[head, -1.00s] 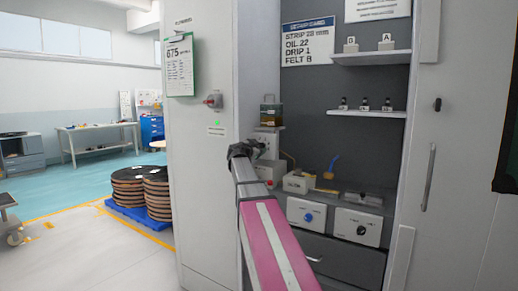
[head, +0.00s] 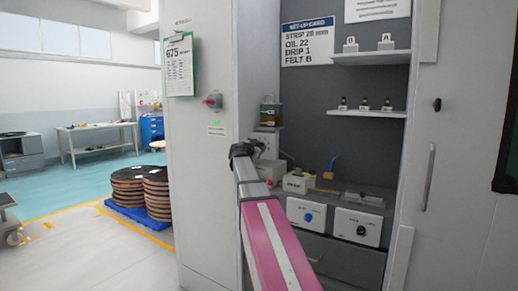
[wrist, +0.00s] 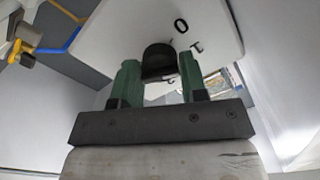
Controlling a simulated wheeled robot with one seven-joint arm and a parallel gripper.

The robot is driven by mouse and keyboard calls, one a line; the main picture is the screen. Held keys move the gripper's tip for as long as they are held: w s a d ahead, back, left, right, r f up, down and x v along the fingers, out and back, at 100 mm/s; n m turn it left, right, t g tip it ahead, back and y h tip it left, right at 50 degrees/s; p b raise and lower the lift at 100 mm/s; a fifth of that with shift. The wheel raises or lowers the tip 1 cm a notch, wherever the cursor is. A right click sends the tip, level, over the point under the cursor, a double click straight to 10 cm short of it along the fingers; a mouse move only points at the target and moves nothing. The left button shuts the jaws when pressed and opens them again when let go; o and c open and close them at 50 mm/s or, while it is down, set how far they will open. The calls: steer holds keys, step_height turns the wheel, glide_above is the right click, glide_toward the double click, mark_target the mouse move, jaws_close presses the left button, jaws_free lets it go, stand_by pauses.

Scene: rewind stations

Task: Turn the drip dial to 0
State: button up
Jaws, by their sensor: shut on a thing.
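The drip dial is a black knob (wrist: 158,58) on a white housing (wrist: 110,30), with the marks 0 and 1 printed beside it in the wrist view. My gripper (wrist: 160,72) has its two green fingers on either side of the knob and is shut on it. Which mark the knob points to cannot be made out. In the head view my gripper (head: 244,150) reaches into the cabinet at a white box (head: 268,143), and the dial is hidden there.
A dark jar (head: 270,114) stands on top of the box. A set-up card (head: 307,43) reads DRIP 1. Two white control boxes with a blue knob (head: 309,217) and a black knob (head: 361,230) sit lower right. The cabinet's left side panel (head: 205,200) stands close beside my arm.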

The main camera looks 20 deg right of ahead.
steer(key=shift+n, duration=4.3)
steer(key=o, duration=0.9)
steer(key=v, duration=1.1)
steer(key=shift+f, duration=0.1)
